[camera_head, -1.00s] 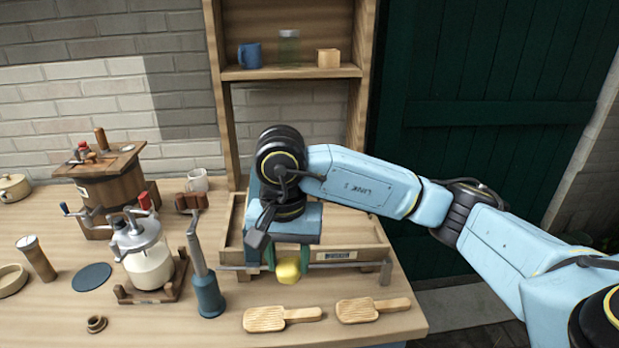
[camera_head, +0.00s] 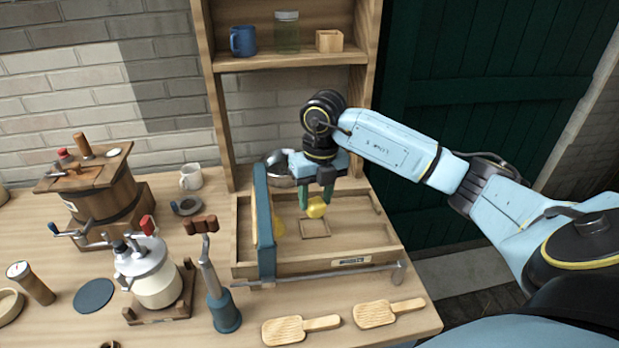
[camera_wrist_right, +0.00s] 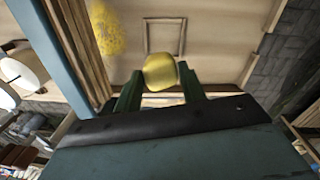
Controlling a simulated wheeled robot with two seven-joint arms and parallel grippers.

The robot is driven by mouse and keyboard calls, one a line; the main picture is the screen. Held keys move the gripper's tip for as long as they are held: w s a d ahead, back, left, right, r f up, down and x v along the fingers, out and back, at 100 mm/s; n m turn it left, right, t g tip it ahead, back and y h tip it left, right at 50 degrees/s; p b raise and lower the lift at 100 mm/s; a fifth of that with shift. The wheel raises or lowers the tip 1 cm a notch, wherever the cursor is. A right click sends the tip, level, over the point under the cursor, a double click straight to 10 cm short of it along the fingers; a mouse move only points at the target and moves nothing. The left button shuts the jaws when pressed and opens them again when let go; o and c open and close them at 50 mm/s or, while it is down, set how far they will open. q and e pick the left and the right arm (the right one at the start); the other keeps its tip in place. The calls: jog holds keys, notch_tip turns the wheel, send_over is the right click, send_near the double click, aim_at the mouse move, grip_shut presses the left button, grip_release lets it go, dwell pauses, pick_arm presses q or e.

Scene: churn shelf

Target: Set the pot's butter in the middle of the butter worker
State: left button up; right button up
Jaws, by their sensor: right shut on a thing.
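The butter worker (camera_head: 245,268) is a shallow wooden tray with a square outline (camera_head: 315,236) on the middle of its floor. My right gripper (camera_head: 318,204) is shut on a yellow lump of butter (camera_head: 316,208) over the tray, slightly behind the square in the head view. The right wrist view shows the butter (camera_wrist_right: 160,72) between the fingers, with the square outline (camera_wrist_right: 165,20) beyond it; the exact height is hard to tell. Another yellow patch (camera_wrist_right: 120,30) lies on the tray floor, partly hidden in the head view. My left gripper is out of view.
Two wooden paddles (camera_head: 290,329) lie in front. A glass churn (camera_head: 155,275), a blue plunger-like tool (camera_head: 223,312) and a wooden barrel (camera_head: 100,195) stand left. A shelf (camera_head: 290,60) rises behind.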

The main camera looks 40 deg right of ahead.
aim_at(317, 198)
jog(key=m, duration=0.1)
jog(key=d+m, duration=0.1)
jog(key=shift+w+d+m, duration=0.2)
jog(key=shift+w+m, duration=0.1)
jog(key=shift+w, duration=0.1)
notch_tip(317, 198, down, 4)
jog(key=b, duration=0.2)
jog(key=shift+a+r+b, duration=0.1)
jog(key=shift+r+b, duration=0.15)
jog(key=shift+b, duration=0.1)
jog(key=shift+f+b, duration=0.3)
jog(key=shift+f, duration=0.25)
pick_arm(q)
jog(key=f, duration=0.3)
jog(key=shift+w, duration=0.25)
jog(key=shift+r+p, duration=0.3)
pick_arm(e)
jog(key=shift+w, duration=0.1)
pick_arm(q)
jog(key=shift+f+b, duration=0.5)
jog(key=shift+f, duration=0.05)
pick_arm(e)
jog(key=shift+a+f, duration=0.1)
jog(key=shift+f, duration=0.65)
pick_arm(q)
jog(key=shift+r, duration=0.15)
pick_arm(e)
jog(key=shift+r, duration=0.1)
jog(key=o, duration=1)
